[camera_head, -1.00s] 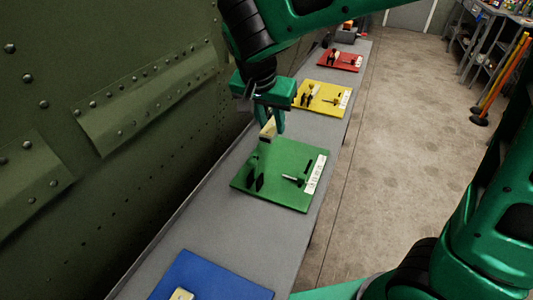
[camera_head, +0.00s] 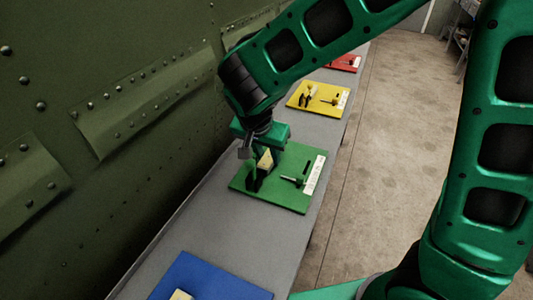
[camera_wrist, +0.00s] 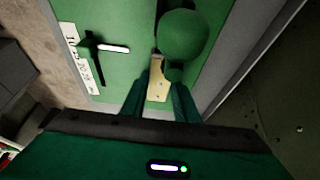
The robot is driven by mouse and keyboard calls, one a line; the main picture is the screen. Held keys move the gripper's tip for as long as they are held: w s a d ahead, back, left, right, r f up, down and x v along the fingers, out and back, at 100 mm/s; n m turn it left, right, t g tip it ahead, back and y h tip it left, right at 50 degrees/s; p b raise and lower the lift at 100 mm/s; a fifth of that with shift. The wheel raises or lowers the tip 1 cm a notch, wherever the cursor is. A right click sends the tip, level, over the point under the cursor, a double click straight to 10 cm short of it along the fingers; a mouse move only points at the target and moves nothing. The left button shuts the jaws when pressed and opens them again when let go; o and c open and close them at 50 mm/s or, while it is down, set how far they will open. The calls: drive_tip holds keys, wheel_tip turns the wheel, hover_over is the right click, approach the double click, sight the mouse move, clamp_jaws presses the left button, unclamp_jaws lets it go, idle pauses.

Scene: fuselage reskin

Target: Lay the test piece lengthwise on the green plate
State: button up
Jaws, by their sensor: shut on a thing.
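The test piece (camera_head: 265,160) is a pale yellow block. My gripper (camera_head: 264,153) is shut on it over the far left part of the green plate (camera_head: 285,198). In the head view the piece looks tilted; I cannot tell whether it touches the plate. In the wrist view the test piece (camera_wrist: 158,88) is pinched between the green fingers (camera_wrist: 160,95), its length running up the picture beside a round green thing (camera_wrist: 183,37). The green plate (camera_wrist: 125,18) lies beyond it.
The green plate carries a hammer-like tool (camera_head: 293,180), dark upright parts (camera_head: 254,184) and a white label (camera_head: 314,175). A blue plate (camera_head: 215,280) lies nearer, a yellow plate (camera_head: 318,98) farther along the grey bench. The riveted wall (camera_head: 110,120) is close on the left.

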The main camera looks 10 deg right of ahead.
drive_tip(key=o, duration=1.2)
drive_tip(key=shift+f, duration=0.1)
drive_tip(key=shift+c, duration=0.2)
drive_tip(key=v, duration=1.2)
